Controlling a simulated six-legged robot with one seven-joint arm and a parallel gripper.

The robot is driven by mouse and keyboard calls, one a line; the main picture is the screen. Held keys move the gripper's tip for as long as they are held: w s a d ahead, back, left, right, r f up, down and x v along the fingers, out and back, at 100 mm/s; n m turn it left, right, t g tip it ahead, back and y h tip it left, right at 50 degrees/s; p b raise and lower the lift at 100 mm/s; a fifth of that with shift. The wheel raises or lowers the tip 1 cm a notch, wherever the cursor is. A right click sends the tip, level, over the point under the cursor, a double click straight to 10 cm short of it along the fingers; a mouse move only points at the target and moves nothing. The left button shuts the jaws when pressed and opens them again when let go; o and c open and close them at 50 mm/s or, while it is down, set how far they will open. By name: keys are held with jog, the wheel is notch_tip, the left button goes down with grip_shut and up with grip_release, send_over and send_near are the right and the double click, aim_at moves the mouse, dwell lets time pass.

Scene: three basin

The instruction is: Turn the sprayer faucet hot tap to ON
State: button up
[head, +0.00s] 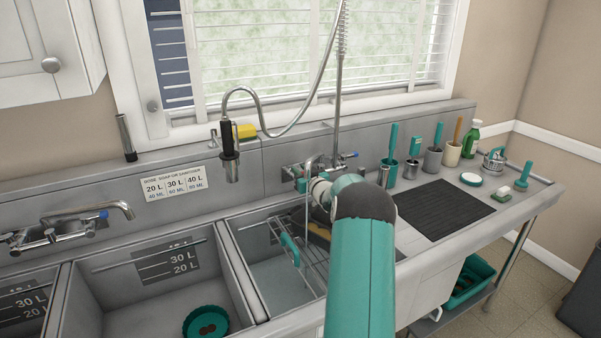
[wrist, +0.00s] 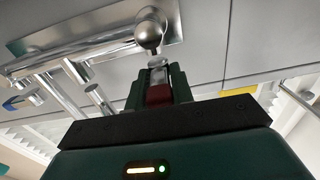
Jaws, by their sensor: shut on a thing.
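The sprayer faucet (head: 338,158) is mounted on the back wall of the sink, with its tall hose rising in front of the window. Its blue-marked tap (head: 346,155) is on the right in the head view and on the left in the wrist view (wrist: 14,104). In the wrist view my gripper (wrist: 158,88) is shut on the red-marked hot tap (wrist: 159,95), its fingers on either side of the handle. The metal valve end (wrist: 148,32) is just beyond the fingertips. In the head view my arm partly covers the faucet, and the hot tap's handle angle cannot be told.
A wire rack (head: 306,262) with a teal handle sits in the right basin below my arm. A second faucet (head: 75,230) is at the left. A hanging spray head (head: 229,150) is left of my gripper. Cups with brushes (head: 411,168) stand on the right counter.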

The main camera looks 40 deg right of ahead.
grip_shut()
jog(key=o, duration=0.9)
grip_release()
jog(key=shift+o, duration=0.2)
jog(key=shift+s, duration=0.1)
jog(key=v, duration=1.3)
jog(key=shift+s, duration=0.35)
jog(key=shift+a, duration=0.1)
